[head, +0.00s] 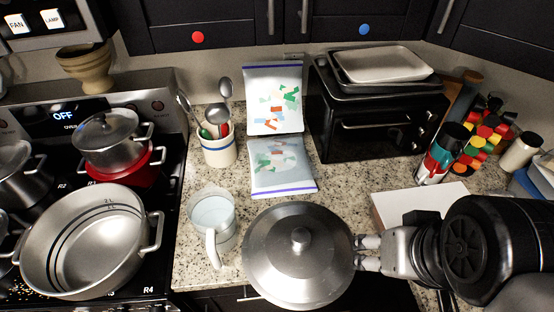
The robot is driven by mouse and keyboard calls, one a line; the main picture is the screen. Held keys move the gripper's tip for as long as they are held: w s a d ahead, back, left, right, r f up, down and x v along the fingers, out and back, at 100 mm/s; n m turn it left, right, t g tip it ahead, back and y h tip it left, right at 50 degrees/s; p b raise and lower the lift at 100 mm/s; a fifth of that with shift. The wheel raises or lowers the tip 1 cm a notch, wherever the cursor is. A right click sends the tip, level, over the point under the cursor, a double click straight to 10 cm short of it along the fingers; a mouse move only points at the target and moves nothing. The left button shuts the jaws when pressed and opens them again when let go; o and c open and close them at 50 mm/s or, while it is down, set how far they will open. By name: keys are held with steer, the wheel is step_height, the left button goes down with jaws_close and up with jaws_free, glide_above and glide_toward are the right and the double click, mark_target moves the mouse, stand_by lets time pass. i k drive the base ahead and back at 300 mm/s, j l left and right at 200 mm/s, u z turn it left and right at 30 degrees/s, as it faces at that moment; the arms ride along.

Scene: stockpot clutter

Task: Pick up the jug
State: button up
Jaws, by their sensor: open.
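The jug (212,215) is pale and see-through, with a whitish handle facing the front. It stands upright on the granite counter, left of a large lidded steel pot. My gripper (362,254) is at the right side of that lidded pot (300,262), close to its rim. The gripper is open. Its fingertips are partly hidden at the pot's edge, and I cannot tell whether they touch it. The lidded pot lies between my gripper and the jug.
An open steel pot (75,240) stands on the stove, left of the jug. A utensil crock (218,150) and zip bags (282,167) are behind the jug. A toaster oven (380,125) with trays on top stands at the back right. Bare counter (190,270) shows in front of the jug.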

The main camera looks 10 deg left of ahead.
mark_target(210, 210)
steer(key=u, duration=1.4)
